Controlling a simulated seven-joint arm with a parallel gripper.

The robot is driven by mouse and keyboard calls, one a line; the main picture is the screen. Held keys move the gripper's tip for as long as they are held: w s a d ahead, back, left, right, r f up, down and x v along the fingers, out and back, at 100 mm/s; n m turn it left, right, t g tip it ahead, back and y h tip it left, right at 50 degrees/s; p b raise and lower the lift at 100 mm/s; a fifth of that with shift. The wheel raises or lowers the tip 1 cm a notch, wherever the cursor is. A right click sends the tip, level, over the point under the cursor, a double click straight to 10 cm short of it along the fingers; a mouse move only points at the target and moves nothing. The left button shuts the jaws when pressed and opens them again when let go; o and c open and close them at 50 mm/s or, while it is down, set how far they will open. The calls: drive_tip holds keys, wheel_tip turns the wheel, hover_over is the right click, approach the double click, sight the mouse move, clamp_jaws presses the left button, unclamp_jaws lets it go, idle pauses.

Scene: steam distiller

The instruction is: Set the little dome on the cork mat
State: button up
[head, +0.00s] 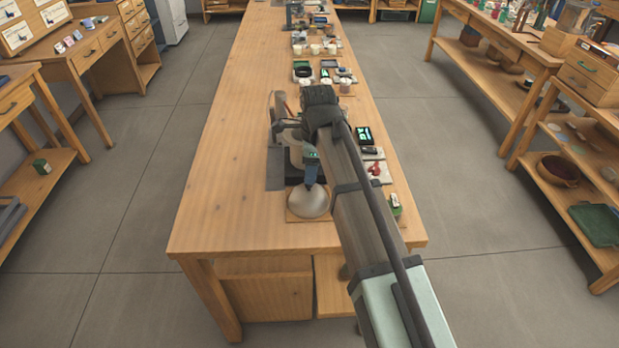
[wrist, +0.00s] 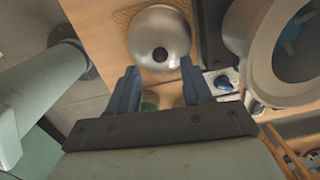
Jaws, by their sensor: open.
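The little dome (head: 309,203), silvery and round, sits on the square cork mat (head: 291,218) near the front end of the bench. In the wrist view, the dome (wrist: 172,28) shows with a dark knob on top, and a strip of the mat (wrist: 122,16) shows beside it. My gripper (head: 311,181) is just above the dome. In the wrist view, my gripper (wrist: 159,65) is open, with its two blue fingers apart on either side of the knob's line. Nothing is between the fingers. Whether a fingertip touches the dome cannot be told.
The pale distiller vessel (wrist: 285,50) stands close beside the dome, partly hidden by my arm in the head view. Small items, including a dark device with a green display (head: 364,136), lie along the bench's right side. The bench's left side (head: 225,160) is clear.

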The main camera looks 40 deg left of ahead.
wheel_tip(320, 180, up, 7)
drive_tip(key=shift+w+d, duration=0.15)
drive_tip(key=shift+d, duration=0.1)
drive_tip(key=shift+f, duration=0.1)
drive_tip(key=shift+o, duration=0.3)
